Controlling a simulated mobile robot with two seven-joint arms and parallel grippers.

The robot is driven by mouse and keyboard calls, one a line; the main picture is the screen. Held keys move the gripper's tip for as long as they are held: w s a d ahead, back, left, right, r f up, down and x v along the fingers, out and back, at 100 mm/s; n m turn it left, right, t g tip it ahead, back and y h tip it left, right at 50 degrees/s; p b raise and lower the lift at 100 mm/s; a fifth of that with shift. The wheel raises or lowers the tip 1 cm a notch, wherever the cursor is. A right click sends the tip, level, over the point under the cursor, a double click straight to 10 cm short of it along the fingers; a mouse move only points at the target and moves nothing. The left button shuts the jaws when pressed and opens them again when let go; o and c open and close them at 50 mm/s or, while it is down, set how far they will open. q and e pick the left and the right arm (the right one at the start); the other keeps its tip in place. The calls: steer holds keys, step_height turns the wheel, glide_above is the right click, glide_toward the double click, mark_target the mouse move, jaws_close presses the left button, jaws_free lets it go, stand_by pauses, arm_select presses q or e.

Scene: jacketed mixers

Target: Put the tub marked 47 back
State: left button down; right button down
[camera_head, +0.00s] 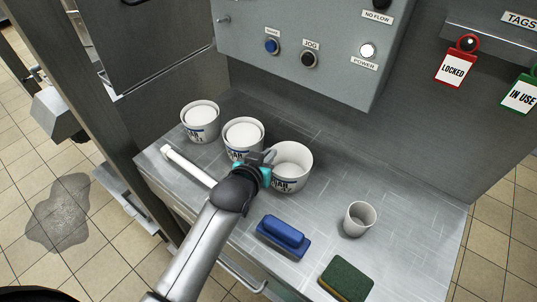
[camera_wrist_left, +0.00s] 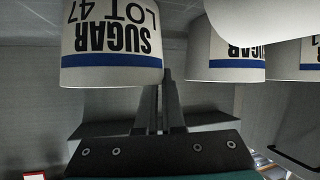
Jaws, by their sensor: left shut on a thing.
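The tub marked 47 (camera_head: 292,158) is a white tub with a blue band, the rightmost of three in a row on the steel bench. Its inside looks pale and hollow. In the left wrist view its label reads upside down, "SUGAR LOT 47" (camera_wrist_left: 112,40). My left gripper (camera_head: 267,163) is shut on the left side of this tub, near its rim; its fingers (camera_wrist_left: 162,100) show there in the left wrist view. Whether the tub touches the bench is unclear. My right gripper is out of view.
A middle tub (camera_head: 243,136) and a left tub (camera_head: 200,120), both with white contents, stand close by. A white rod (camera_head: 188,166) lies in front of them. A small cup (camera_head: 359,218), a blue block-like tool (camera_head: 284,236) and a green sponge (camera_head: 346,279) lie rightward. A control box (camera_head: 310,40) overhangs behind.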

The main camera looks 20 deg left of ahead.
arm_select(q)
steer(key=c, duration=1)
jaws_free()
steer(key=shift+f, duration=0.1)
steer(key=p+v, duration=0.2)
steer(key=v, duration=1)
